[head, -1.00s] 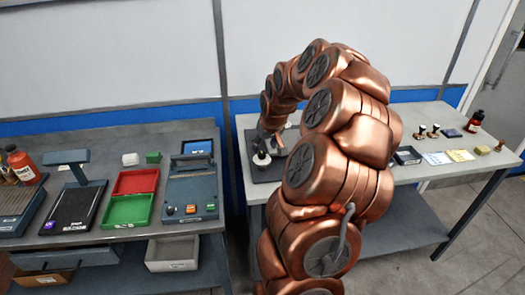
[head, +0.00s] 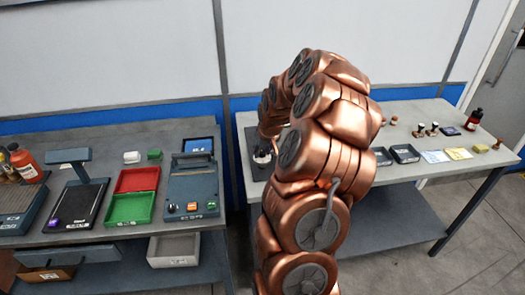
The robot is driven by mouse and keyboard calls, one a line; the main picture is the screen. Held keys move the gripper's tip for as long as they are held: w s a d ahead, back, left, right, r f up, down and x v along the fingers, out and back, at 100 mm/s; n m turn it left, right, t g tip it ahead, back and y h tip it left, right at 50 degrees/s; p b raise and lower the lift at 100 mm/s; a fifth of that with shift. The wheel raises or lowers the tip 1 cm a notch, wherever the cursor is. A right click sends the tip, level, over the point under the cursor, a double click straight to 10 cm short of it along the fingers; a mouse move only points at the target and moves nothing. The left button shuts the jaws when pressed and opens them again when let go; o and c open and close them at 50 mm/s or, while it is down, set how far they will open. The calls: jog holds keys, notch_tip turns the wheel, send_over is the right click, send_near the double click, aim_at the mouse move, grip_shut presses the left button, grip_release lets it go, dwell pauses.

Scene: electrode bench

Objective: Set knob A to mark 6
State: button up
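At the left end of the right table is a dark plate (head: 251,168) with a small whitish round part (head: 262,156) on it. It may be a dial, but any letter or marks are too small to read, so I cannot tell whether it is knob A. My copper arm bends down over this plate. My gripper (head: 264,148) is at the arm's end, close to the whitish part, small and mostly hidden. I cannot tell whether it touches the part or whether its fingers are open or shut.
On the left table stand a blue-grey device (head: 192,187) with small buttons, a red and green open box (head: 129,207) and a black scale-like stand (head: 76,204). Dark trays (head: 404,153), stamps and a dark bottle (head: 474,119) are on the right table. A gap separates the tables.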

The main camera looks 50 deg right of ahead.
grip_shut()
jog(key=shift+f+b, duration=0.15)
jog(key=shift+b, duration=0.45)
jog(key=shift+f+m+b, duration=0.15)
jog(key=shift+m+b, duration=0.45)
jog(key=shift+b, duration=0.45)
jog(key=m+h+b, duration=0.1)
jog(key=b, duration=0.3)
jog(key=shift+w+f+m+g, duration=0.1)
jog(key=shift+f+m+g, duration=0.05)
jog(key=shift+m+g, duration=0.2)
jog(key=m+b, duration=0.2)
jog(key=b, duration=0.2)
jog(key=m+g+h+b, duration=0.1)
jog(key=m+b, duration=0.2)
jog(key=b, duration=0.1)
jog(key=shift+w+a+m+g, duration=0.1)
jog(key=shift+a+m+g, duration=0.15)
jog(key=shift+m, duration=0.1)
jog(key=shift+w+r+m+g+h+b, duration=0.1)
jog(key=shift+r+m+g+h+b, duration=0.15)
jog(key=shift+m+b, duration=0.5)
jog(key=shift+w+r+m+g+h+b, duration=0.15)
jog(key=shift+m+g+b, duration=0.2)
jog(key=shift+m+b, duration=0.4)
jog(key=shift+s, duration=0.15)
